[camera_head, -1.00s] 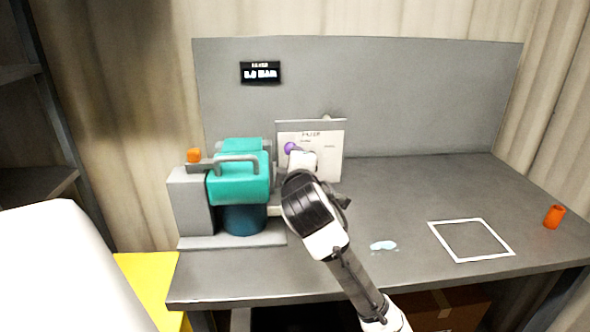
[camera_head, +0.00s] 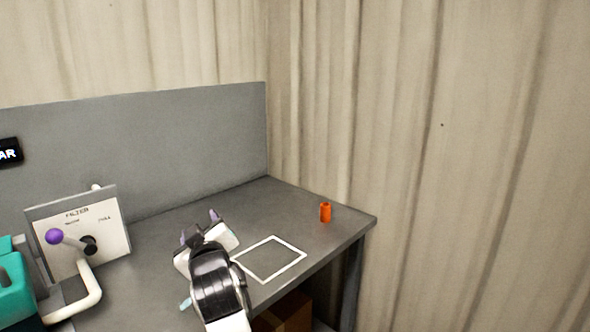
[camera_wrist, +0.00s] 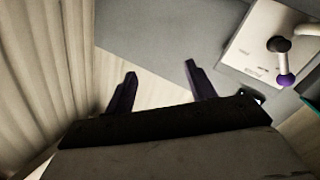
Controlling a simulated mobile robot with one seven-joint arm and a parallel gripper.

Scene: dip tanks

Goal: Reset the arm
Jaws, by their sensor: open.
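My gripper (camera_head: 200,228) is over the grey bench in the head view, left of the white square outline. In the wrist view my gripper (camera_wrist: 158,85) shows two dark fingers spread apart with nothing between them. They point toward the grey back panel (camera_wrist: 160,40) and pale curtain. My arm reaches up from the bottom of the head view.
A white panel (camera_head: 108,232) with a purple-knobbed lever (camera_head: 54,237) stands at left, beside a teal machine (camera_head: 12,290). A white square outline (camera_head: 290,268) marks the bench (camera_head: 258,205). An orange cylinder (camera_head: 325,213) stands near the right edge.

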